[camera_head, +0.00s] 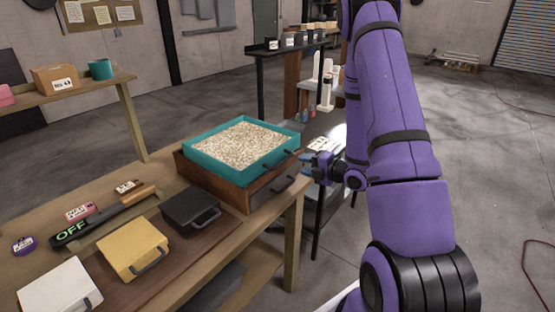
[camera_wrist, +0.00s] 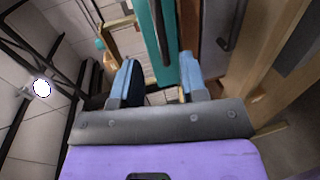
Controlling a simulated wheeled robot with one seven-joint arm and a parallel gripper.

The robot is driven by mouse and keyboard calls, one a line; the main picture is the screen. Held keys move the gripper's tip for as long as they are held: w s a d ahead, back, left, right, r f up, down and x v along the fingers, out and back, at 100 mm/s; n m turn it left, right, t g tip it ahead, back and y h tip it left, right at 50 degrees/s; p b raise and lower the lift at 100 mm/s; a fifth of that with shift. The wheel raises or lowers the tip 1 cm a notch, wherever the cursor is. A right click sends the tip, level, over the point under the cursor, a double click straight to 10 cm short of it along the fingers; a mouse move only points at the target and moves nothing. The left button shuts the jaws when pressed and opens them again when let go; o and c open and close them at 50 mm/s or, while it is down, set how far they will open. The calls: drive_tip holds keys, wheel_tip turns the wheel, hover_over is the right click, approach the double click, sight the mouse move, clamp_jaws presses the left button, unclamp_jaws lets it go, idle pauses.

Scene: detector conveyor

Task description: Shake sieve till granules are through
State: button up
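The teal sieve (camera_head: 208,168) is full of pale granules (camera_head: 243,143) and sits level on a brown wooden box (camera_head: 217,186) at the far end of the workbench. A dark handle (camera_head: 277,157) is on its near right side. My gripper (camera_head: 312,161) is just right of the sieve, apart from it. In the wrist view my gripper (camera_wrist: 157,65) has its two blue-grey fingers spread with nothing held. The teal sieve wall (camera_wrist: 147,25) and its dark handle (camera_wrist: 160,35) appear ahead, between the fingers in line of sight. The inside of the box is hidden.
The box has a drawer front with a dark handle (camera_head: 285,183) below the sieve. Black (camera_head: 190,208), yellow (camera_head: 132,245) and white (camera_head: 60,288) cases and an OFF sign (camera_head: 72,233) lie on the bench. A dark shelf (camera_head: 290,47) stands behind.

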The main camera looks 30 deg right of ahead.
sight(286, 161)
drive_tip(key=x, duration=0.9)
drive_tip(key=shift+d, duration=0.1)
